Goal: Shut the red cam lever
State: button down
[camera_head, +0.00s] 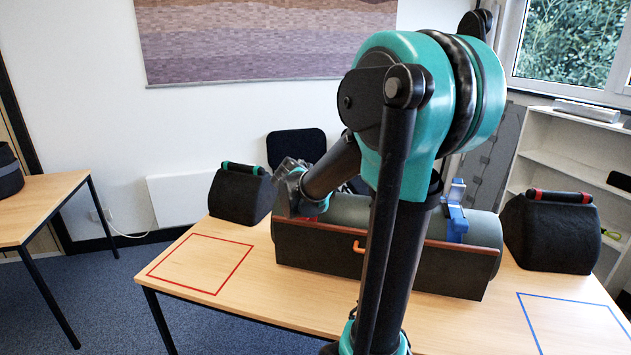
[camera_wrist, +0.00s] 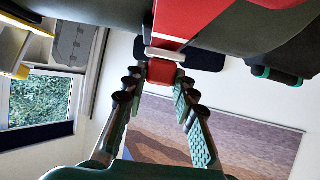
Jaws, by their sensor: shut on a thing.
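The red cam lever is the red clamp at the left end of the dark green cylinder (camera_head: 345,211); in the head view only a little red (camera_head: 307,209) shows beneath my gripper (camera_head: 291,193). In the wrist view the red cam lever (camera_wrist: 187,18) fills the top middle, with a pale bar across it and a red end (camera_wrist: 162,74) below. My gripper (camera_wrist: 161,83) has a finger on each side of that red end and is shut on it. My arm hides part of the cylinder.
The cylinder lies in a cradle with an orange hook (camera_head: 358,247) on a wooden table (camera_head: 230,299). A blue clamp (camera_head: 456,222) sits at its right. Dark bags stand left (camera_head: 238,195) and right (camera_head: 551,236). Red (camera_head: 202,264) and blue (camera_head: 572,325) outlined areas are empty.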

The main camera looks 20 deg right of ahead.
dwell(0.4)
jog(key=c, duration=1.2)
grip_release()
jog(key=v, duration=1.2)
